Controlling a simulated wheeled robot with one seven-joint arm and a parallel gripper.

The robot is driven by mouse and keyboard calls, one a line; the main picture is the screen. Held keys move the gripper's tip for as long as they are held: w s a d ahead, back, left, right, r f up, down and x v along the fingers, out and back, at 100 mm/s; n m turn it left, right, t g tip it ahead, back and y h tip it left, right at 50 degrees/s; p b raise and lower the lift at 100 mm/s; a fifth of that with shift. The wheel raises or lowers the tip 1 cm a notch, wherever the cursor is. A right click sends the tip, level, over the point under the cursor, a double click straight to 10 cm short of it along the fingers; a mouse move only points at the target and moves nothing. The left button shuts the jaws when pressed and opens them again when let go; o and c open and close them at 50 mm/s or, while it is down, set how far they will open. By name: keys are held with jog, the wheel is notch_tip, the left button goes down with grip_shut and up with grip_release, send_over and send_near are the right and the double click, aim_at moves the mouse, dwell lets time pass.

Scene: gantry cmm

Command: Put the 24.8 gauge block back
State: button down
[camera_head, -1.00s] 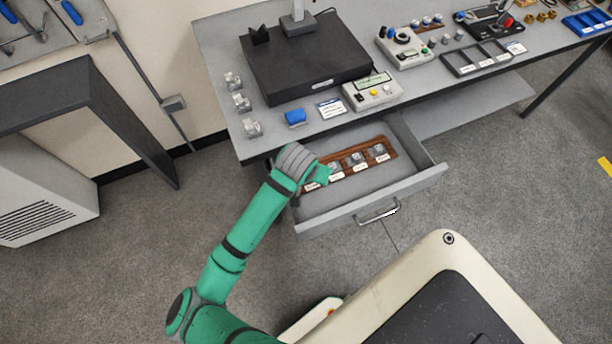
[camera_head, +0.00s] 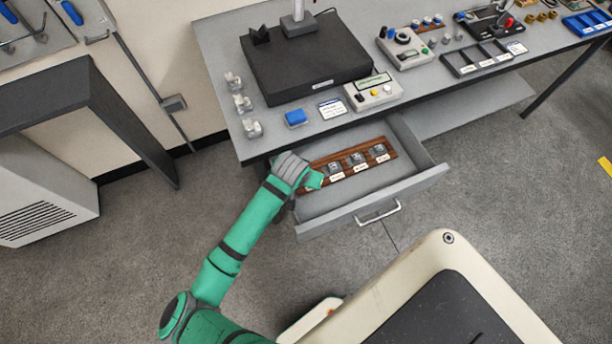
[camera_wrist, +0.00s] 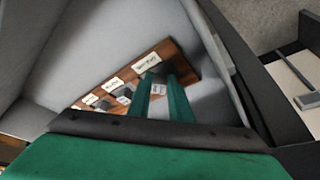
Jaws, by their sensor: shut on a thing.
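A brown wooden rack (camera_head: 391,142) lies in the open drawer (camera_head: 335,211). Three grey gauge blocks (camera_head: 357,158) sit along it, with white labels in front. My green gripper (camera_head: 315,181) is low over the rack's left end. In the wrist view, my gripper's fingers (camera_wrist: 165,92) reach down to the rack (camera_wrist: 180,61) at its end slot, beside a white label (camera_wrist: 146,64). They are shut on the 24.8 gauge block, which is mostly hidden between and behind them. Its number cannot be read, nor can I tell whether it touches the slot.
The drawer's side walls and front with its handle (camera_head: 378,213) stand around the rack.

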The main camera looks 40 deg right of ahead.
jog(key=shift+f, duration=0.45)
jog(key=c, duration=1.6)
grip_release()
jog(key=shift+s, duration=0.15)
jog(key=shift+s+f, duration=0.1)
jog(key=shift+d, duration=0.1)
jog(key=shift+r, duration=0.55)
jog(key=v, duration=1.2)
jog(key=shift+w+r, duration=0.25)
